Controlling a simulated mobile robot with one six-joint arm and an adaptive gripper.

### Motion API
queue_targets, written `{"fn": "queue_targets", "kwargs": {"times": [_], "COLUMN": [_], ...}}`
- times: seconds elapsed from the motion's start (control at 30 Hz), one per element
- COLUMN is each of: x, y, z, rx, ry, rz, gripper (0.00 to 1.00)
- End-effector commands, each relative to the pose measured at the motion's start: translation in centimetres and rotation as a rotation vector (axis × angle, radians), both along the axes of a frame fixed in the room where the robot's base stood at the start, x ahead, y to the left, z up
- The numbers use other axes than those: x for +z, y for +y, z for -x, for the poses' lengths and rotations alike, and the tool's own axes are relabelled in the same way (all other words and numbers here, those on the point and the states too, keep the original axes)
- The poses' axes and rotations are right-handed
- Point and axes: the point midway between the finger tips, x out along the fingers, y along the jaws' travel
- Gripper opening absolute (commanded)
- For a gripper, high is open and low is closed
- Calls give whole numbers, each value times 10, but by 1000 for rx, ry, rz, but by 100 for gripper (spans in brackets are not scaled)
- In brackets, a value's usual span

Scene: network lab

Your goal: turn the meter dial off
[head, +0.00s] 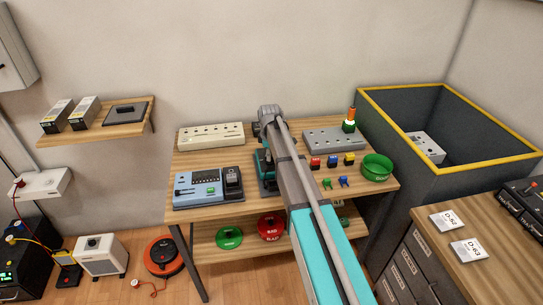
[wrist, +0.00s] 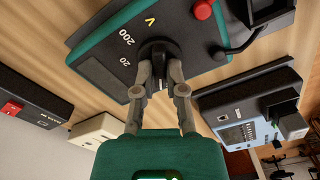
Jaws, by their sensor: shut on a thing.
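The meter (wrist: 196,52) has a dark face and a green case. It fills the upper middle of the wrist view, with 20, 200 and V marked around its dial. In the head view my arm covers most of the meter and the gripper.
On the wooden table stand a blue device (head: 195,190), a beige power strip (head: 205,132), a grey socket block (head: 330,143), a green bowl (head: 377,168) and several small coloured connectors. A large dark bin (head: 385,125) with a yellow rim stands to the right.

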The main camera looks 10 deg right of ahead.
Motion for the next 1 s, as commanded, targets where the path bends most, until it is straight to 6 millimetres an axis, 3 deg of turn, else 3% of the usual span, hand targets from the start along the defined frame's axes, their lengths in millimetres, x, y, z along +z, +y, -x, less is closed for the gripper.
{"fn": "queue_targets", "kwargs": {"times": [0.3, 0.73, 0.77, 0.8, 0.93, 1.0], "x": [0, 0, 0, 0, 0, 0], "y": [-4, -3, -3, -3, -2, -2], "z": [0, -1, -1, -1, -1, -1], "rx": [109, 121, 121, 121, 121, 121], "ry": [2, -1, -1, -1, -1, 0], "rz": [7, 5, 5, 5, 4, 4], "gripper": [0, 0, 19, 27, 50, 50]}}
